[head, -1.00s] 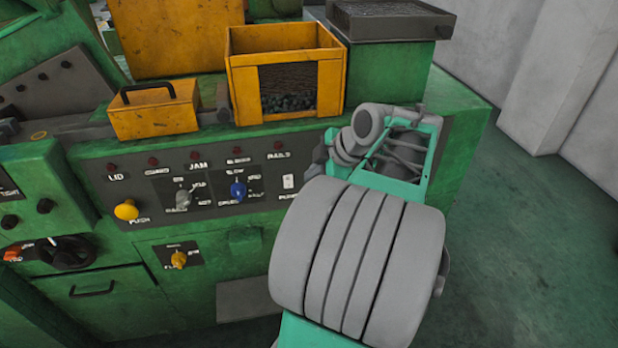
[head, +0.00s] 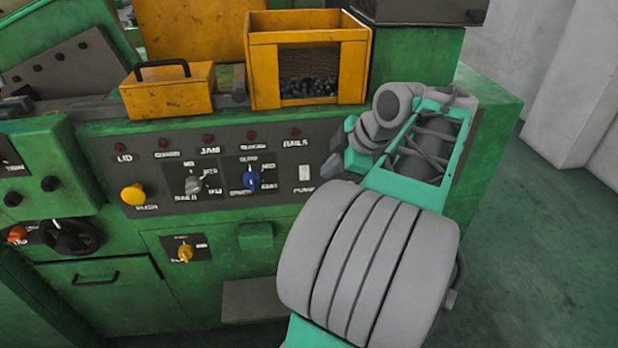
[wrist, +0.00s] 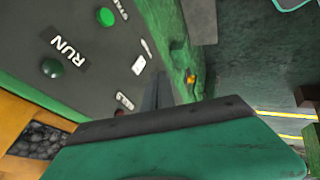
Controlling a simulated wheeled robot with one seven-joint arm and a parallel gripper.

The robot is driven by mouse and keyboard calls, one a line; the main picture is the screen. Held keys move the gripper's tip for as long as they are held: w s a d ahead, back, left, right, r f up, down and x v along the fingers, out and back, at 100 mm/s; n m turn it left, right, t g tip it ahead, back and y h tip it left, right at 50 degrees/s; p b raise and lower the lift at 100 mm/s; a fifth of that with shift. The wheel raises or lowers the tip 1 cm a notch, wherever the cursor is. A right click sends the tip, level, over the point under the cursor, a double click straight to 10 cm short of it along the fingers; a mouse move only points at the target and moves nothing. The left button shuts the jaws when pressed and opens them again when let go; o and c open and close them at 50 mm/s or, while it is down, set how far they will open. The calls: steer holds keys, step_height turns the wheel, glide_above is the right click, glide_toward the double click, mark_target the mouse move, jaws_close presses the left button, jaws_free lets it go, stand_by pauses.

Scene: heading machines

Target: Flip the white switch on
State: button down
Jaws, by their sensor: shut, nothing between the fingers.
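The white switch (head: 305,172) is a small rocker on the dark control panel, below the RAILS label and above the PUMP label. It also shows in the wrist view (wrist: 138,65), left of the fingers. My gripper (head: 331,166) is shut and empty. In the head view its tip is just right of the switch, close to the panel; I cannot tell whether it touches the panel. In the wrist view the dark fingers (wrist: 157,90) point toward the panel's edge. The switch itself is uncovered in both views.
The panel (head: 128,172) carries a yellow knob (head: 133,194), a grey selector (head: 193,185), a blue selector (head: 252,180) and red lamps. An open yellow bin (head: 262,75) stands above. Floor is clear at right.

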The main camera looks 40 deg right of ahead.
mark_target(309, 177)
steer(key=w+f, duration=0.2)
steer(key=w, duration=0.1)
steer(key=w+d+f, duration=0.1)
steer(key=w+f, duration=0.1)
steer(key=f, duration=0.1)
steer(key=w+f, duration=0.3)
steer(key=shift+w+d+f, duration=0.15)
steer(key=shift+w+d, duration=0.2)
steer(key=shift+f, duration=0.1)
